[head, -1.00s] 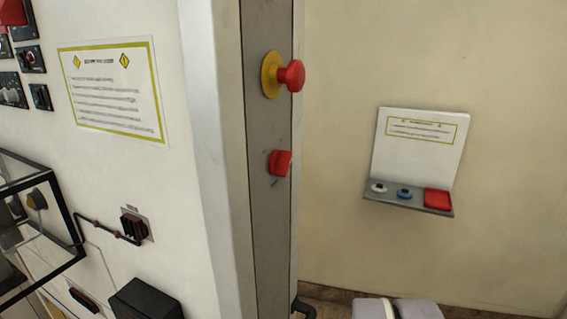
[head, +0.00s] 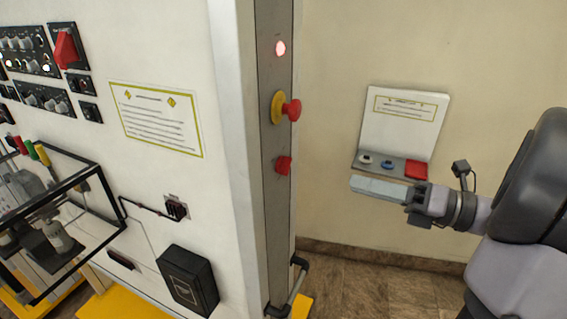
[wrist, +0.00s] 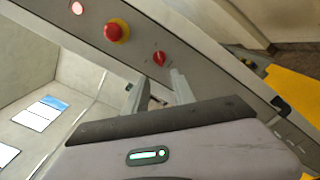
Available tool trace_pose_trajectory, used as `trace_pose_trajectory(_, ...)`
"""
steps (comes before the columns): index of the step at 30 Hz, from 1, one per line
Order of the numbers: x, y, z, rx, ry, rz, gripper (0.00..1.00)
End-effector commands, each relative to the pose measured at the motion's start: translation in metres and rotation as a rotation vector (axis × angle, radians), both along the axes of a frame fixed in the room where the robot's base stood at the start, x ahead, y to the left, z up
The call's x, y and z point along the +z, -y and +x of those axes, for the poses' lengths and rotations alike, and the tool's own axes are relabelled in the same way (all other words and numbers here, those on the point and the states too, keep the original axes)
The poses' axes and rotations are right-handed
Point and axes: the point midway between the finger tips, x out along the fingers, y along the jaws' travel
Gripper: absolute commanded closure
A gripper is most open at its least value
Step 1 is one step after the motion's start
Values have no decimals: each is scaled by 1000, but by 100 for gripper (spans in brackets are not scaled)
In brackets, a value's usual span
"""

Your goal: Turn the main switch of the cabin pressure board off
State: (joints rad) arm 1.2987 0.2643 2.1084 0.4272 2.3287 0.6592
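The red rotary main switch (head: 283,165) sits on the narrow grey side face of the cabin pressure board (head: 245,130), below a red mushroom button on a yellow base (head: 291,109). A lit red lamp (head: 280,48) is at the top of that strip. My gripper (head: 354,186) is to the right of the switch in the head view, apart from it, pointing left. In the wrist view the switch (wrist: 158,58) shows just beyond my gripper (wrist: 156,90). Its two fingers are apart, with nothing between them.
A small wall station (head: 404,125) with white and blue buttons and a red cover is behind my gripper. A black handle (head: 290,290) juts out low on the board's side. A clear case (head: 60,220) and a black box (head: 187,279) are on the front.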

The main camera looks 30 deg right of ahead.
Motion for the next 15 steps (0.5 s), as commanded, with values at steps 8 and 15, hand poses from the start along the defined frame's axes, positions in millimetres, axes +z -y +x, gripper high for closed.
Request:
trace_pose_trajectory(8,-1,-55,67,8,0,-3,69)
trace_pose_trajectory(15,-1,-79,99,4,0,-4,69)
